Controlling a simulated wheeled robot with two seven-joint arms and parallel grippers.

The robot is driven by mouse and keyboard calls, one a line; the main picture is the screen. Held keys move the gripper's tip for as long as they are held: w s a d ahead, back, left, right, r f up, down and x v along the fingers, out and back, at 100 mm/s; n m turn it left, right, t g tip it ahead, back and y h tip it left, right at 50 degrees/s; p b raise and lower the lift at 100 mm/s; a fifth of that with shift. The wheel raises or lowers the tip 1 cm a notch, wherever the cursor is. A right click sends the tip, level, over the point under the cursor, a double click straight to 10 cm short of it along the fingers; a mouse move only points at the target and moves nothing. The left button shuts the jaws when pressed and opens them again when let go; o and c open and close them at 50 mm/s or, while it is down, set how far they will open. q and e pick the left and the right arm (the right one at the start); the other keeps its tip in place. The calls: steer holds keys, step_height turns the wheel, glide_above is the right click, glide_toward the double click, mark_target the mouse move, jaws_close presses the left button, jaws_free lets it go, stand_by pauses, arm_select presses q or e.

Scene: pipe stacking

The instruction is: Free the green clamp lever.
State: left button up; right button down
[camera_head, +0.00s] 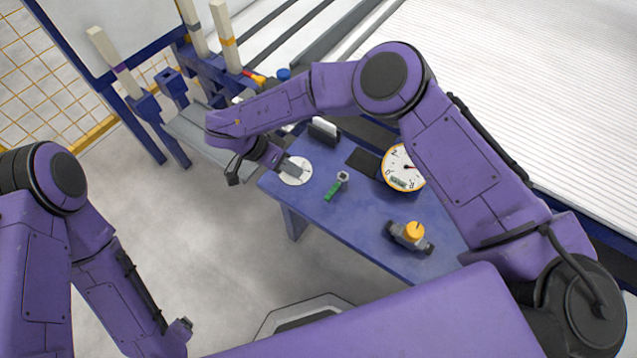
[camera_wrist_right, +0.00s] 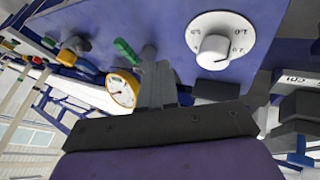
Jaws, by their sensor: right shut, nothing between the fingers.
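The green clamp lever (camera_head: 333,190) lies on the blue table in the head view, beside a grey post with a pale top (camera_head: 342,177). In the right wrist view the green lever (camera_wrist_right: 125,50) shows just left of that post (camera_wrist_right: 149,52). My right gripper (camera_head: 293,166) is shut and empty, left of the lever in the head view and apart from it. In the head view it covers part of the white dial. The shut fingers (camera_wrist_right: 155,72) in the wrist view overlap the lower part of the post. My left arm is at the lower left; its fingers are not visible.
A white dial with a knob (camera_wrist_right: 215,48) sits on the blue table (camera_head: 350,222). An orange-rimmed gauge (camera_head: 404,168) and a valve with an orange knob (camera_head: 413,232) stand to the right of the lever. A rack with pale posts (camera_head: 223,35) is behind. The table between lever and valve is clear.

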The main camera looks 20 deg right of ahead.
mark_target(336, 187)
steer(key=x, duration=0.5)
steer(key=shift+s+d+f, duration=0.2)
steer(key=shift+s+d, duration=0.05)
steer(key=shift+s+d+r, duration=0.1)
steer(key=shift+s+d, duration=0.45)
steer(key=shift+s, duration=0.2)
steer(key=shift+s+d+r, duration=0.1)
steer(key=shift+s+d, duration=0.45)
steer(key=shift+s, duration=0.2)
